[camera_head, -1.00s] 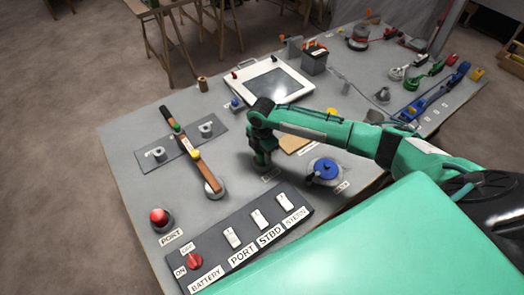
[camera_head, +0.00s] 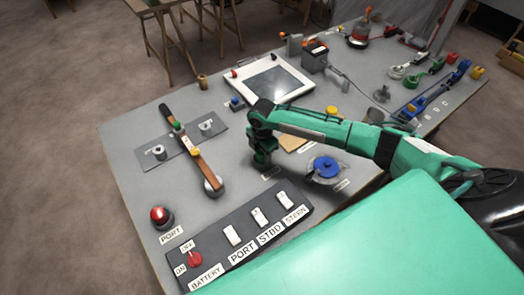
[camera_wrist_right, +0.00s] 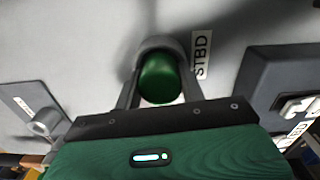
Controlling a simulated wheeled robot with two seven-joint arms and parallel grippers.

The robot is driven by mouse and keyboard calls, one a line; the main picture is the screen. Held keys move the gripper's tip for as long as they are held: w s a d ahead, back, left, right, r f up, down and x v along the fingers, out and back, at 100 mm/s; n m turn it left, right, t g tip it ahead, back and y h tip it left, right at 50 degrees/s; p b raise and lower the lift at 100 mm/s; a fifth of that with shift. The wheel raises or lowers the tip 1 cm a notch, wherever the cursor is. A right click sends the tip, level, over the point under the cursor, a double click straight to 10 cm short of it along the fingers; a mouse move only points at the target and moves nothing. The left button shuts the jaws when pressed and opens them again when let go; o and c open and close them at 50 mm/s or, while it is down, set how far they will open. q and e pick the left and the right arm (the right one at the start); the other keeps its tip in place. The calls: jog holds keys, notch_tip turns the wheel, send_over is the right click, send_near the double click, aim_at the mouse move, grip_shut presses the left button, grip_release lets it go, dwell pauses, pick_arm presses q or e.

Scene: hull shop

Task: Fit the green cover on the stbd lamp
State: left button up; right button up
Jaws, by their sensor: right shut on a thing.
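The green cover (camera_wrist_right: 158,80) is a smooth dark green dome between the two fingers of my right gripper (camera_wrist_right: 158,88), which is shut on it. In the head view my right gripper (camera_head: 262,160) points down, low over the bench, behind the switch panel. In the right wrist view a grey round rim (camera_wrist_right: 160,43) shows right behind the cover, next to the STBD label (camera_wrist_right: 201,55). The stbd lamp is mostly hidden by the cover and gripper, and I cannot tell whether the cover is seated. My left gripper is not in view.
A panel (camera_head: 220,252) with a red battery knob (camera_head: 195,259) and white switches lies at the bench's front. A red PORT lamp (camera_head: 160,216) stands to its left. A blue-topped lamp (camera_head: 325,168) stands close right of my gripper. A wooden bar (camera_head: 190,150) lies left.

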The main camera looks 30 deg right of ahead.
dwell(0.6)
jog(key=o, duration=1.4)
jog(key=shift+f, duration=0.1)
jog(key=shift+r, duration=0.2)
jog(key=shift+r+p, duration=3.9)
jog(key=shift+s+f, duration=0.1)
